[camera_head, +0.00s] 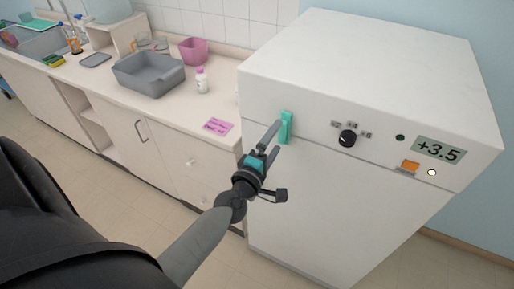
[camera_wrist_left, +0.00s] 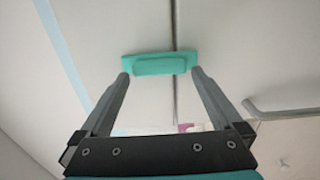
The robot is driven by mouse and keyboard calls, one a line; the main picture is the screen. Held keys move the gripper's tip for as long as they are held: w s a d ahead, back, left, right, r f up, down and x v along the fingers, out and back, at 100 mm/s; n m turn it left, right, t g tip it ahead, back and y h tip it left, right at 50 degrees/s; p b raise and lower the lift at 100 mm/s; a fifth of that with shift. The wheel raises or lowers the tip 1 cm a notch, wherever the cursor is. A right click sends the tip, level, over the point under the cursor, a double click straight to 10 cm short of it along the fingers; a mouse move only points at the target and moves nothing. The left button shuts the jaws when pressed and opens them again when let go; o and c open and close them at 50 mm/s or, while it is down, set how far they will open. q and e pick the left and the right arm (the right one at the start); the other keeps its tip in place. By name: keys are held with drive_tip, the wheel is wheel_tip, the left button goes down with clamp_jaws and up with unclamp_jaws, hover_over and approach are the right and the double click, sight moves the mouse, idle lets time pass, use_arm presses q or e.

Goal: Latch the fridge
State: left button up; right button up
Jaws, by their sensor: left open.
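The white fridge (camera_head: 340,210) stands at the right of the head view with its door closed against the body. A teal latch (camera_head: 287,127) sits upright across the seam at the front's left side. In the left wrist view the latch (camera_wrist_left: 160,64) lies across the dark seam, just beyond and between the fingertips. My left gripper (camera_head: 272,140) is open, its fingers pointing at the latch; I cannot tell whether they touch it. It also shows in the left wrist view (camera_wrist_left: 160,76). My right gripper is not in view.
The fridge front carries a black knob (camera_head: 347,138), an orange switch (camera_head: 410,167) and a display (camera_head: 438,150) reading +3.5. Left of the fridge is a counter with a grey basin (camera_head: 148,74), a pink note (camera_head: 218,127), a small bottle (camera_head: 202,82) and a pink container (camera_head: 194,51).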

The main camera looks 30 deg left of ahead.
use_arm(q)
drive_tip(key=s+d+b, duration=0.1)
drive_tip(key=s+b, duration=0.1)
drive_tip(key=s, duration=1.1)
drive_tip(key=shift+s+d, duration=0.25)
drive_tip(key=shift+s, duration=0.1)
drive_tip(key=s+d+f+m+g+h+b, duration=0.1)
drive_tip(key=s+d+f+m+g+b, duration=0.2)
drive_tip(key=f, duration=1)
drive_tip(key=s+f+m+g+h+b, duration=0.15)
drive_tip(key=f+m, duration=0.35)
drive_tip(key=f, duration=0.7)
drive_tip(key=s+d+f+m+g+b, duration=0.2)
drive_tip(key=s+f+m+g+b, duration=0.2)
drive_tip(key=f, duration=0.9)
drive_tip(key=s+f+m+g+b, duration=0.5)
drive_tip(key=s+f+m+g, duration=0.3)
drive_tip(key=s+f, duration=1.2)
drive_tip(key=shift+s+f+m+y, duration=0.15)
drive_tip(key=shift+s+m+y, duration=0.2)
drive_tip(key=shift+m, duration=0.65)
drive_tip(key=shift+a+g, duration=0.1)
drive_tip(key=shift+g, duration=0.15)
